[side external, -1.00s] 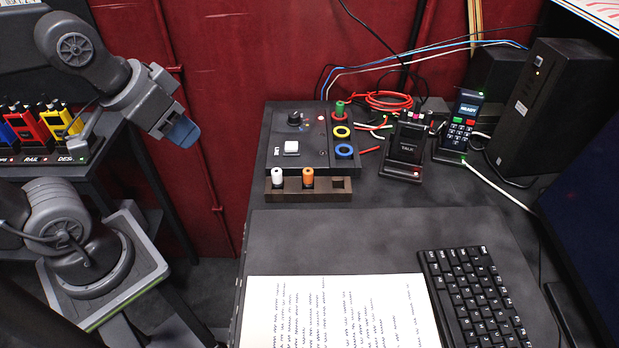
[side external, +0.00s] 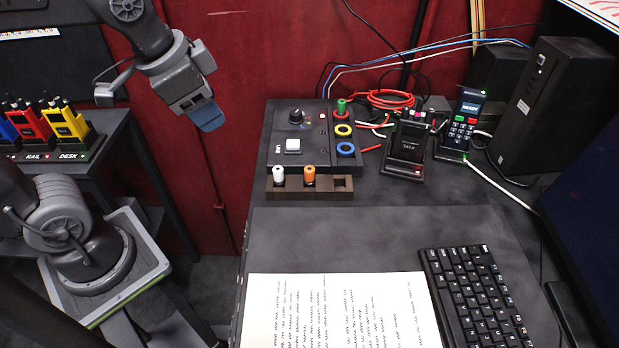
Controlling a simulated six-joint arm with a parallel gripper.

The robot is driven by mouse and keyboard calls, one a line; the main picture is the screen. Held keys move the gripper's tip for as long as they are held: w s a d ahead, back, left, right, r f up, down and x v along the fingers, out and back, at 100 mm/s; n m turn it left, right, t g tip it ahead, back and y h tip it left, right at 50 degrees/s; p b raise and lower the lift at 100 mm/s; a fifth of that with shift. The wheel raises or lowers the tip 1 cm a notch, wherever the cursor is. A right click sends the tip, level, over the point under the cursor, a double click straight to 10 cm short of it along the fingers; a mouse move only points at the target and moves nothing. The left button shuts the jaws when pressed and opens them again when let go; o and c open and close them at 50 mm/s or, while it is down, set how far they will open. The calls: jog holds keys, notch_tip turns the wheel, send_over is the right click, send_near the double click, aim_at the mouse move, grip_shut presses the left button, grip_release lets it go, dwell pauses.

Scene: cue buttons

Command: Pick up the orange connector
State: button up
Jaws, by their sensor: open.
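The orange connector (side external: 309,175) stands upright in the middle slot of a dark wooden holder (side external: 310,193) at the front edge of the black panel box. A white connector (side external: 279,174) stands in the slot to its left, and the right slot is empty. My gripper (side external: 209,120) is open and empty, in the air to the left of the panel box and higher in the picture than the orange connector. It is well apart from the holder. Its blue fingertips point down and slightly right; the gap between them is hard to see.
The panel box (side external: 286,125) has a knob, a white button, a green connector (side external: 342,106) in a red ring, and yellow and blue rings. A black cradle (side external: 407,148), keypad handset (side external: 466,120) and cables stand right. A paper (side external: 340,310) and keyboard (side external: 480,295) lie in front.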

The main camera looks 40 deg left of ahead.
jog(key=w+d+m+g, duration=0.2)
jog(key=w+d+m, duration=0.2)
jog(key=w+m, duration=0.35)
jog(key=m+g, duration=0.2)
jog(key=m, duration=0.4)
send_over(310, 169)
notch_tip(310, 169, down, 4)
jog(key=f, duration=0.8)
jog(key=shift+w+d+f, duration=0.25)
jog(key=shift+d, duration=0.1)
jog(key=shift+s+a+f, duration=0.15)
jog(key=shift+a+f, duration=0.05)
jog(key=shift+f, duration=1.15)
jog(key=shift+s+a+f, duration=0.1)
jog(key=shift+a+f, duration=0.1)
jog(key=shift+f, duration=1.15)
grip_shut()
jog(key=shift+r, duration=0.1)
